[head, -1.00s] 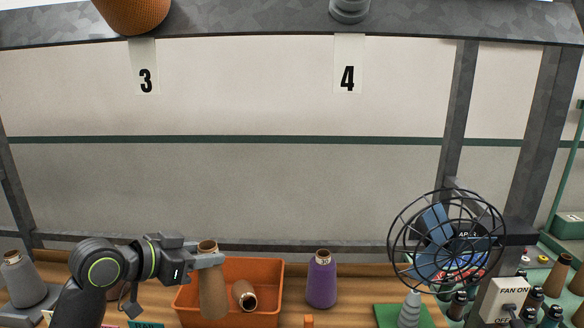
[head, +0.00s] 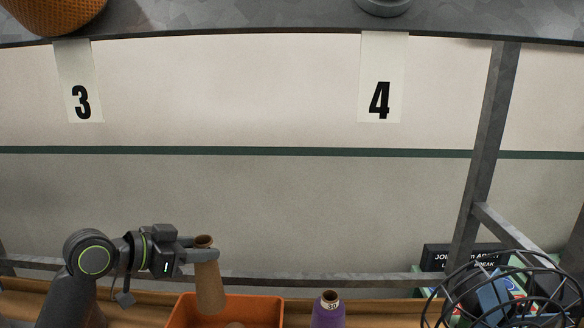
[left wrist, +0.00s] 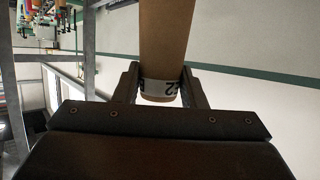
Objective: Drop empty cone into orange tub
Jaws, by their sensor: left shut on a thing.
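My left gripper (head: 204,256) is shut on an empty brown cone (head: 209,287) near its narrow top end. The cone hangs almost upright, slightly tilted, over the orange tub (head: 262,308). Its lower end overlaps the tub's back rim in the head view; I cannot tell how high above the tub it is. In the left wrist view the cone (left wrist: 166,38) sits between both fingers, with a white printed label at the gripped end. Another cone (head: 235,325) shows barely inside the tub. The tub's lower part is cut off by the frame. My right gripper is not in view.
A purple yarn cone (head: 328,312) stands just right of the tub. A metal shelf edge (head: 250,22) with number cards runs along the top. A grey rail (head: 330,280) runs behind the tub.

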